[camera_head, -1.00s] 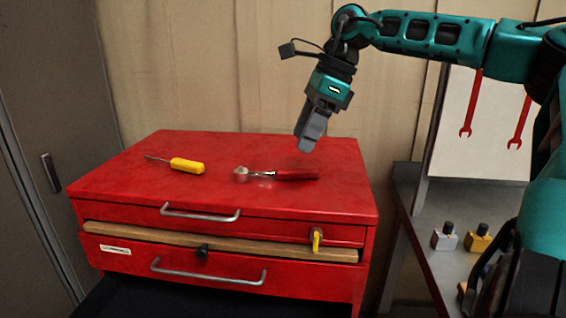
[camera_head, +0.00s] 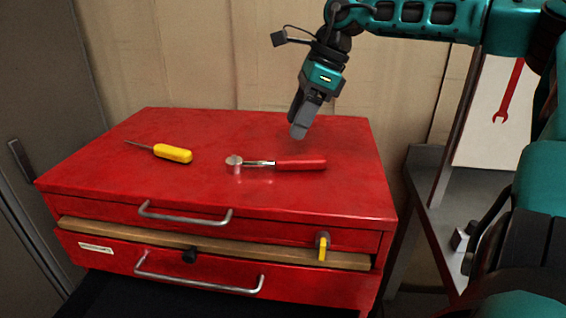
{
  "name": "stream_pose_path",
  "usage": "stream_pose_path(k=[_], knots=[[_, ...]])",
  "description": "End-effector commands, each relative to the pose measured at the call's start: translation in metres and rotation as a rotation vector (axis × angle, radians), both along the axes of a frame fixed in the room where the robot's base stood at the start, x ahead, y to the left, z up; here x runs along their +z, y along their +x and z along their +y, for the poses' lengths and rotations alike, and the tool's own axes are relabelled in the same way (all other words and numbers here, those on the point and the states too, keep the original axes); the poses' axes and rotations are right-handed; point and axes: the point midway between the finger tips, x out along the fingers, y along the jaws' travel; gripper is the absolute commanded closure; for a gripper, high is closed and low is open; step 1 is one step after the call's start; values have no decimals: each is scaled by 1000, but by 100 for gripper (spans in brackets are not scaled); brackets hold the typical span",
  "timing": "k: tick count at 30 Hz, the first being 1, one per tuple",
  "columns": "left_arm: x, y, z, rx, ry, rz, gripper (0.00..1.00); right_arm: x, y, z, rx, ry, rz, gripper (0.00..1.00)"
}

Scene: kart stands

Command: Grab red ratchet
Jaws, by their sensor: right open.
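The red ratchet (camera_head: 300,164) lies flat on top of the red tool chest (camera_head: 200,195), its metal head to the left and its red handle to the right. My right gripper (camera_head: 298,132) hangs above the back part of the chest top, pointing down, just above and behind the ratchet's handle in the picture. It is open and empty, seen from the side so the gap between the fingers hardly shows. It appears apart from the ratchet. My left gripper is not in view.
A yellow-handled screwdriver (camera_head: 172,153) lies on the chest top at the left.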

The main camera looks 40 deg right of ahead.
Motion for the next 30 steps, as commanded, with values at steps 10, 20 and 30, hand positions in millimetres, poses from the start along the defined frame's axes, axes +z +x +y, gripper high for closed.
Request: stream_pose_path(k=[10, 20, 30], knots=[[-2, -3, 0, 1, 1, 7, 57, -34, 7, 10, 1, 0, 2, 38], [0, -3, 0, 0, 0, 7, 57, -74, 11, 20, 1, -2, 1, 38], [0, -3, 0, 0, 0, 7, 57, -78, 12, 21, 0, -1, -2, 41]])
